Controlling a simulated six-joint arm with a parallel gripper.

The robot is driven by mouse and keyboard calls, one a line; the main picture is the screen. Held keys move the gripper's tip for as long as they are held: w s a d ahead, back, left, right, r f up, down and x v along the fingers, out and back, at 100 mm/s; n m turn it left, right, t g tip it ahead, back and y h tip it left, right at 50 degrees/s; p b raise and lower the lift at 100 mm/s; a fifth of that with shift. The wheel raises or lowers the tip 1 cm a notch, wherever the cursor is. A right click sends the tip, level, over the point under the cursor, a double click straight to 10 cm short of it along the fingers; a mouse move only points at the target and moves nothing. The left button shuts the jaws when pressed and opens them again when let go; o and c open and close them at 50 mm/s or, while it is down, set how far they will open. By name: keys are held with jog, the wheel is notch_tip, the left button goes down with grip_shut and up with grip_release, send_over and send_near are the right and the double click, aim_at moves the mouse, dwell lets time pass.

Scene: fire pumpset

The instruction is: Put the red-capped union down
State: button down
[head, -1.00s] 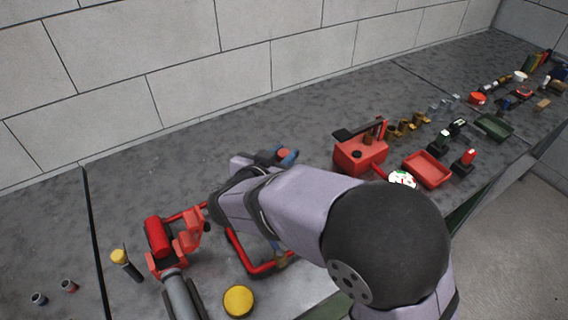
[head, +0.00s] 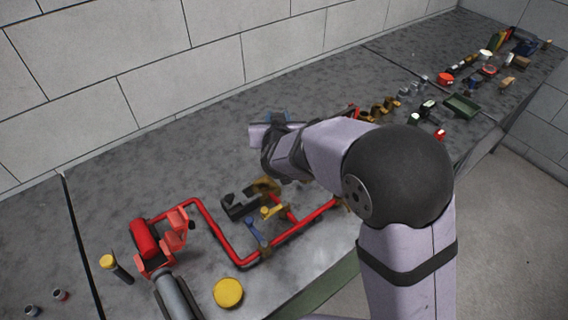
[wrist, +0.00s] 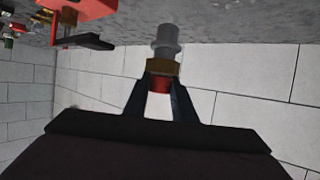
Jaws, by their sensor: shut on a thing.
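The red-capped union shows in the wrist view, with a grey threaded body (wrist: 166,42), a brass nut (wrist: 161,66) and a red cap (wrist: 159,84). My gripper (wrist: 161,88) is shut on its capped end, one dark finger on each side. The grey end points away from my palm toward the grey bench top (wrist: 225,28). I cannot tell whether it touches. In the head view my arm's end is over the back of the bench, and the union cannot be made out there.
A red box with a black handle (wrist: 82,42) stands left in the wrist view. In the head view, red pipework (head: 215,232) with a black part (head: 240,205) lies in front of my arm. A yellow disc (head: 228,293) sits near the front edge. Bench behind my arm looks clear.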

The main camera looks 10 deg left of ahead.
jog(key=shift+w+d+f+n+y, duration=0.4)
jog(key=shift+d+f, duration=0.1)
jog(key=shift+d, duration=0.25)
jog(key=shift+f, duration=0.1)
jog(key=shift+f+p, duration=0.65)
jog(key=shift+f, duration=2.15)
jog(key=shift+f, duration=0.1)
jog(key=shift+f+p, duration=0.4)
jog(key=shift+f, duration=1.6)
jog(key=shift+f, duration=0.1)
jog(key=shift+f, duration=0.1)
jog(key=c, duration=1.5)
grip_release()
jog(key=shift+s, duration=0.1)
